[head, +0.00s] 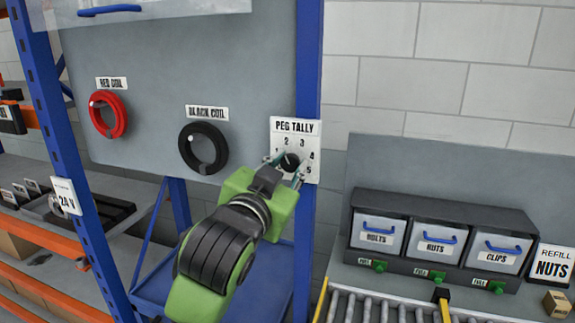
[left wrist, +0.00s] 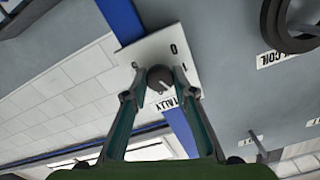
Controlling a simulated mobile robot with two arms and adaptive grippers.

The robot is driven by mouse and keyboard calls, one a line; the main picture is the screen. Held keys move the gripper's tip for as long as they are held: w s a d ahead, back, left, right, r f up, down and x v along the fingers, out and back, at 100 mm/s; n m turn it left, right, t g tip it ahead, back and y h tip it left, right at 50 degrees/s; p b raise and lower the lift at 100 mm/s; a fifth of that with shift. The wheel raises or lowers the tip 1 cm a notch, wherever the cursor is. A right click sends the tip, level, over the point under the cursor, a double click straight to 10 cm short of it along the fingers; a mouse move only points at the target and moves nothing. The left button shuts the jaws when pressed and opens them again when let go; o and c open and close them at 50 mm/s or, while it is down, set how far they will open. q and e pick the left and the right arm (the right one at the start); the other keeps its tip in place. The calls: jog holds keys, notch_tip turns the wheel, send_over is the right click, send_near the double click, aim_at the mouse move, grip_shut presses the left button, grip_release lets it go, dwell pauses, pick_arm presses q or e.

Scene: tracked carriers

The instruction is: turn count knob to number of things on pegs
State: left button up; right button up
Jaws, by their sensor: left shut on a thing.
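The PEG TALLY plate (head: 281,127) is on the blue post, with numbers around a dark count knob (head: 291,161). My left gripper (head: 284,169) is shut on the knob, a finger on each side; the knob also shows in the left wrist view (left wrist: 159,78). The knob's pale mark points up and left in the head view, toward the 1 and 2 side; the exact number is unclear. A red coil (head: 120,126) hangs on a peg under RED COIL, and a black coil (head: 220,151) under BLACK COIL. My right gripper is out of view.
Bins marked BOLTS (head: 378,233), NUTS (head: 436,243) and CLIPS (head: 497,250) stand at the right behind a roller conveyor (head: 378,307). A REFILL NUTS sign (head: 551,262) is beside them. Orange-edged shelves (head: 35,235) stand at the left.

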pick_arm(q)
jog(key=shift+r, duration=0.45)
jog(key=o, duration=0.9)
jog(key=shift+o, duration=0.9)
jog(key=shift+w+d+f, duration=0.1)
jog(key=shift+w+f, duration=0.1)
jog(key=shift+f, duration=0.1)
jog(key=v, duration=0.7)
jog(key=shift+s, duration=0.25)
